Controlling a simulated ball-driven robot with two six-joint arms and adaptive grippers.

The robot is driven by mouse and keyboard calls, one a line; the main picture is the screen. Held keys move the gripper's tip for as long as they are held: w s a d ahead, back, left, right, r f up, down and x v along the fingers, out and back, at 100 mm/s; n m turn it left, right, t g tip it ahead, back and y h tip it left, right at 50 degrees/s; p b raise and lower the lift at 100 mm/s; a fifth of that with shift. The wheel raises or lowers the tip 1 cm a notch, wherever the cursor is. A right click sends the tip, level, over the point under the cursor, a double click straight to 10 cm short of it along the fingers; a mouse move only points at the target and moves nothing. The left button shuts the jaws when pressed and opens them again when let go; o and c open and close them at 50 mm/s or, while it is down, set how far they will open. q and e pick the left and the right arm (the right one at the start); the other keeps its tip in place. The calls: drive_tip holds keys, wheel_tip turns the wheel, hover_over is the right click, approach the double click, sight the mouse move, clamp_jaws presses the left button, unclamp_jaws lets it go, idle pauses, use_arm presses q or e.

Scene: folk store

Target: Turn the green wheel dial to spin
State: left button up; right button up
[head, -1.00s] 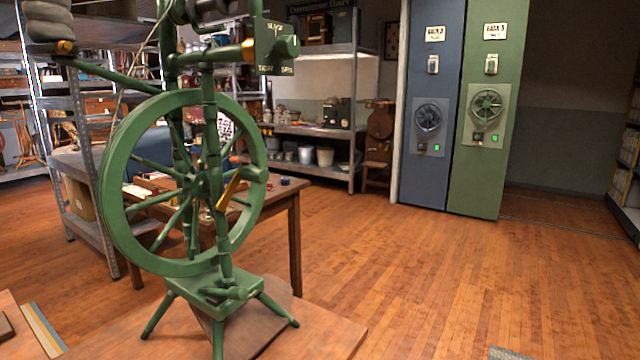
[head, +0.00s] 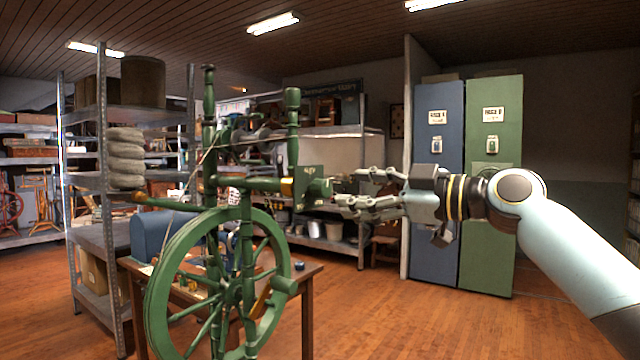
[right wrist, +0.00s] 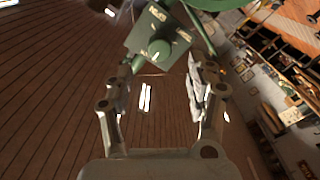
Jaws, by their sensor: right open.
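The green spinning wheel (head: 160,290) stands at the left centre of the head view. On its upper frame is a small green box (head: 308,176) with a round green dial (head: 322,187) on its right side. In the right wrist view the dial (right wrist: 159,50) shows face-on, with the lettered box (right wrist: 150,28) behind it. My right gripper (head: 345,189) is open just right of the dial, its fingers pointing at it. In the right wrist view the gripper (right wrist: 162,75) has the dial between and slightly beyond its fingertips; contact is not clear. My left gripper is not in view.
A metal shelf (head: 103,200) with grey rolls (head: 126,160) stands at the left. A wooden table (head: 308,285) is behind the wheel. Blue (head: 437,120) and green (head: 495,150) cabinets stand at the back right. The wooden floor in front of them is clear.

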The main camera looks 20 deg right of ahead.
sight(327, 187)
drive_tip(key=p+x, duration=0.1)
drive_tip(key=x, duration=0.5)
drive_tip(key=shift+w+a+r+p, duration=0.1)
drive_tip(key=shift+w+p, duration=0.15)
drive_tip(key=shift+p, duration=0.1)
drive_tip(key=shift+w+a, duration=0.45)
drive_tip(key=shift+w, duration=0.05)
clamp_jaws()
